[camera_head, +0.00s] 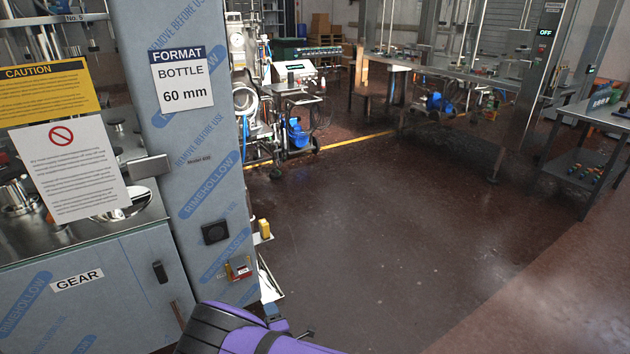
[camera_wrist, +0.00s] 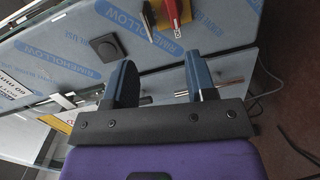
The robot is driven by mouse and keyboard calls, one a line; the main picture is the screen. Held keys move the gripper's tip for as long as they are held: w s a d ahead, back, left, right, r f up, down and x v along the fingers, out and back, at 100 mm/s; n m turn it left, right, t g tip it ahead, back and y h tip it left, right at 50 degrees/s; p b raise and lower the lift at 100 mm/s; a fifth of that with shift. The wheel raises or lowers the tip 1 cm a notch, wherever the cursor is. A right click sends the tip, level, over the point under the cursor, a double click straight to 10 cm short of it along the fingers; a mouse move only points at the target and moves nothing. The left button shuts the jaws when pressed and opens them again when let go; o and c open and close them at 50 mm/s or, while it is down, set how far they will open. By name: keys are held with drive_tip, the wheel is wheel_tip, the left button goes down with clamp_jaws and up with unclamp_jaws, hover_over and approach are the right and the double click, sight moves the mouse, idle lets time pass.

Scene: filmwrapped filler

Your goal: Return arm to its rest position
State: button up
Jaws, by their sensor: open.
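My gripper (camera_wrist: 161,82) shows in the wrist view with its two dark blue fingers apart and nothing held between them. Behind the fingers is the film-wrapped cabinet panel (camera_wrist: 65,50). In the head view my purple arm reaches in at the bottom, just right of the cabinet's lower part; I cannot clearly make out the fingers there. A red handle on a yellow plate (camera_wrist: 178,12) is beyond the fingers at the top of the wrist view. It also shows low on the cabinet post in the head view (camera_head: 239,269).
The film-wrapped post (camera_head: 205,130) and the cabinet marked GEAR (camera_head: 75,300) stand close on the left. The brown floor (camera_head: 400,230) is open ahead and to the right. A steel table (camera_head: 580,180) stands at right; machinery with hoses (camera_head: 290,100) stands farther back.

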drive_tip(key=w+d+r+m+g+h, duration=0.25)
drive_tip(key=w+r+m, duration=0.3)
drive_tip(key=r, duration=0.55)
drive_tip(key=w+d+r+m+g+h, duration=0.15)
drive_tip(key=w+d+r+m, duration=0.35)
drive_tip(key=r, duration=0.7)
drive_tip(key=d+r+m+g, duration=0.1)
drive_tip(key=d+r+m, duration=0.1)
drive_tip(key=d+r, duration=0.65)
drive_tip(key=d+r+m+g, duration=0.2)
drive_tip(key=d+r+m, duration=0.1)
drive_tip(key=r, duration=1)
drive_tip(key=s+d+r+m+g, duration=0.1)
drive_tip(key=s+d+r+m, duration=0.2)
drive_tip(key=s+d+r, duration=1.25)
drive_tip(key=s+d+r+m+g+h, duration=0.1)
drive_tip(key=s+d, duration=0.3)
drive_tip(key=s, duration=0.7)
drive_tip(key=s+d+r+m+g+h, duration=0.1)
drive_tip(key=s+d, duration=0.4)
drive_tip(key=s, duration=0.7)
drive_tip(key=shift+m+h, duration=0.6)
drive_tip(key=shift+m, duration=0.05)
